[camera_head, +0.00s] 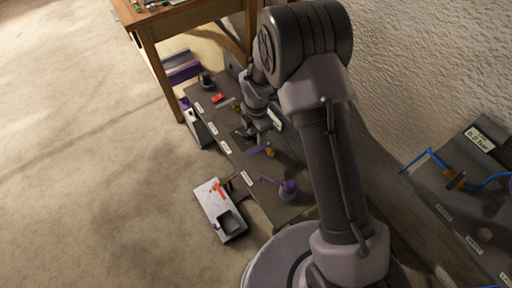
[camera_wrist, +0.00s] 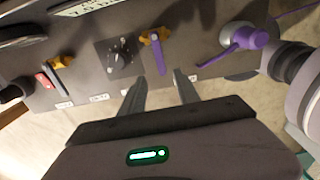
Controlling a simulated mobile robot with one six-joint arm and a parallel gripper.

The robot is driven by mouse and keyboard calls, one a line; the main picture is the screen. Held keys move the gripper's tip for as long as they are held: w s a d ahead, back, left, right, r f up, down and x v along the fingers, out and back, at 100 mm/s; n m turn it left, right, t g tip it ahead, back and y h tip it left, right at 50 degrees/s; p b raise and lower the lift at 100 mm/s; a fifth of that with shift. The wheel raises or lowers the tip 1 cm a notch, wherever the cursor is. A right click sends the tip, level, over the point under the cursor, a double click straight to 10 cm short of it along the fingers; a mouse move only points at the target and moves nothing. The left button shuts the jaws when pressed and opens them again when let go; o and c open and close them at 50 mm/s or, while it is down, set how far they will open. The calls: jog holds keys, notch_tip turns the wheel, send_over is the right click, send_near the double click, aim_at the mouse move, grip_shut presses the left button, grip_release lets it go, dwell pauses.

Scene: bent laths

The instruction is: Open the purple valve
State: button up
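A valve with a brass body and a purple lever (camera_wrist: 158,56) is on the dark panel in the wrist view. Its lever points down the picture, toward my gripper. In the head view the purple lever (camera_head: 258,149) lies left of its brass body. My gripper (camera_wrist: 159,77) is open and empty, its two fingers either side of the lever's line; whether they touch it I cannot tell. In the head view my gripper (camera_head: 246,131) is over the panel, just beyond the lever. A second purple fitting (camera_wrist: 247,38), with a round body and a long thin arm, sits further right.
A black dial (camera_wrist: 120,57) sits left of the valve, and a red switch (camera_wrist: 44,81) further left. A grey tray (camera_head: 211,201) with a red item stands on the floor beside the panel. A wooden table (camera_head: 150,48) stands behind. A blue-piped panel (camera_head: 440,196) is at right.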

aim_at(256, 150)
notch_tip(256, 150, down, 9)
jog(key=b, duration=0.2)
jog(key=shift+b, duration=0.3)
jog(key=shift+c, duration=0.5)
grip_shut()
dwell(0.6)
